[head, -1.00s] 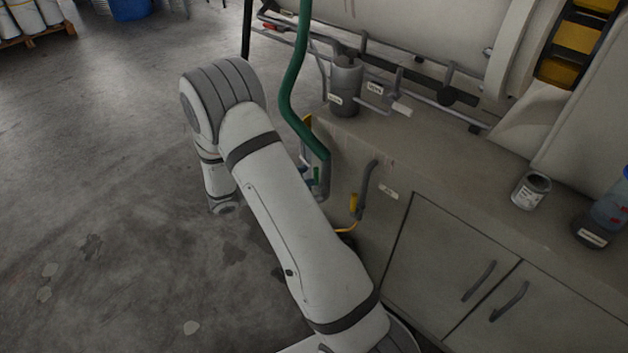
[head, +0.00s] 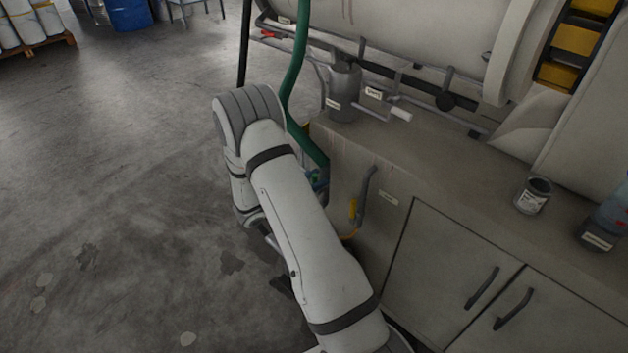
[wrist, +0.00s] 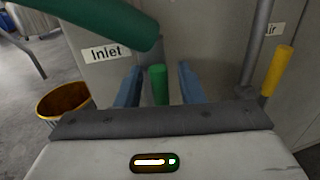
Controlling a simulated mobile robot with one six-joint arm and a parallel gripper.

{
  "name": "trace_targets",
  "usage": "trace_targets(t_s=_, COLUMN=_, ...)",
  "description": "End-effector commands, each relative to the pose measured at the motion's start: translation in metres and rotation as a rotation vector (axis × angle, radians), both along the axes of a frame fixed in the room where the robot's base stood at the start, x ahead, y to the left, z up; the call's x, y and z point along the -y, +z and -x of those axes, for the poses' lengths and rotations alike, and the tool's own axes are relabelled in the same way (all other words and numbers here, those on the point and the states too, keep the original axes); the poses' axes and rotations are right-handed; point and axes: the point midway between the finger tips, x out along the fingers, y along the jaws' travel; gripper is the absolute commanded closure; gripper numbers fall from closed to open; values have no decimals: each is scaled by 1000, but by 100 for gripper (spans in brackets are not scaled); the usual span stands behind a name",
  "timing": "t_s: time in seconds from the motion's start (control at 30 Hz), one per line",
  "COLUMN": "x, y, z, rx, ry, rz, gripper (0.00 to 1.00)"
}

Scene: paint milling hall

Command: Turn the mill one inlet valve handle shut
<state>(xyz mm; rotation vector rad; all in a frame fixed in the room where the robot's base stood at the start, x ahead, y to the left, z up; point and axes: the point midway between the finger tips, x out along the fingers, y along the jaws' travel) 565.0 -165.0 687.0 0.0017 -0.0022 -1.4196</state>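The inlet valve handle is a green grip (wrist: 159,84), seen nearly end-on in the wrist view below a thick green hose (wrist: 100,22). An "Inlet" label (wrist: 106,52) is on the grey panel to its left. My gripper (wrist: 160,82) is open. Its two blue fingers stand on either side of the green handle, with a visible gap on each side. The fingers and handle look apart, though depth is hard to judge. The handle's lower part and the valve body are hidden behind my gripper.
A yellow handle (wrist: 278,72) on a grey pipe stands to the right, beside a partly cut label. The cabinet (head: 455,270) fills the right side in the head view. Open floor (head: 110,190) lies left.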

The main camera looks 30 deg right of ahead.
Motion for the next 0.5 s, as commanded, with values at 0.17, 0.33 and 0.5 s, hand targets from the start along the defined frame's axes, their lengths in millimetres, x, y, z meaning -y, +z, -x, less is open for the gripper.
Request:
trace_targets(t_s=0.17, x=0, y=0, z=0, rx=0, ry=0, rz=0, gripper=65)
trace_targets(t_s=0.33, x=0, y=0, z=0, rx=1, ry=0, rz=0, gripper=78)
trace_targets(t_s=0.5, x=-1, y=0, z=0, rx=0, ry=0, rz=0, gripper=92)
